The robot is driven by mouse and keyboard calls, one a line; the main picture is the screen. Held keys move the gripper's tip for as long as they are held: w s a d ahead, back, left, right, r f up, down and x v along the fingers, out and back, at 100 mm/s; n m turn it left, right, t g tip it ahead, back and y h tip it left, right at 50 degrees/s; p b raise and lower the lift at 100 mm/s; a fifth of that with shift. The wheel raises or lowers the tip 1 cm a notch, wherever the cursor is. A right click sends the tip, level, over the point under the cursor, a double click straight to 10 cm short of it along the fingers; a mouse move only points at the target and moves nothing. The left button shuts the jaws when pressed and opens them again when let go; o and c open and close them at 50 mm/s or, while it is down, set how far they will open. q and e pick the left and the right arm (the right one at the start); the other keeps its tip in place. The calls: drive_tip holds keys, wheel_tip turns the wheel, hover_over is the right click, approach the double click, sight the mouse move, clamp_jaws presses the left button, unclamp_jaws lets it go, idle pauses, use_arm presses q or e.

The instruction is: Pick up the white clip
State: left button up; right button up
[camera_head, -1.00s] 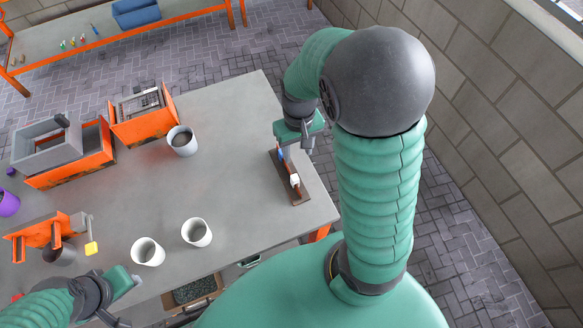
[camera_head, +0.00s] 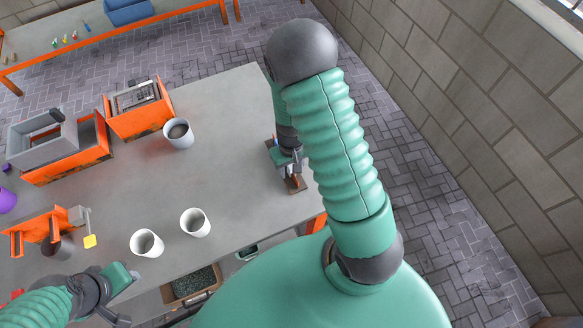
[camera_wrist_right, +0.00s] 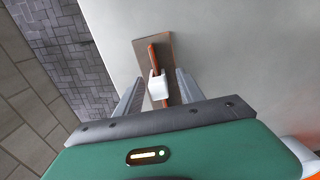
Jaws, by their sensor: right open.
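The white clip (camera_wrist_right: 158,86) sits on a brown strip or holder (camera_wrist_right: 151,50) on the table, seen in the right wrist view. My right gripper (camera_wrist_right: 156,90) is open, its two fingers apart on either side of the clip; contact cannot be told. In the head view my right gripper (camera_head: 293,165) is over the brown holder (camera_head: 296,184) near the table's right edge and hides the clip. My left gripper (camera_head: 128,298) is at the lower left, off the table's front edge, with its fingers spread and nothing seen between them.
Two white cups (camera_head: 195,223) stand near the front of the grey table (camera_head: 225,140). A grey cup (camera_head: 178,134) and orange machines (camera_head: 138,112) stand at the back left. The middle of the table is clear. A brick wall (camera_head: 490,100) is on the right.

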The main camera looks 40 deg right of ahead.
drive_tip(key=shift+a, duration=0.15)
drive_tip(key=shift+c, duration=1.3)
drive_tip(key=shift+d, duration=0.3)
clamp_jaws()
drive_tip(key=shift+a+r, duration=0.1)
drive_tip(key=shift+r, duration=0.05)
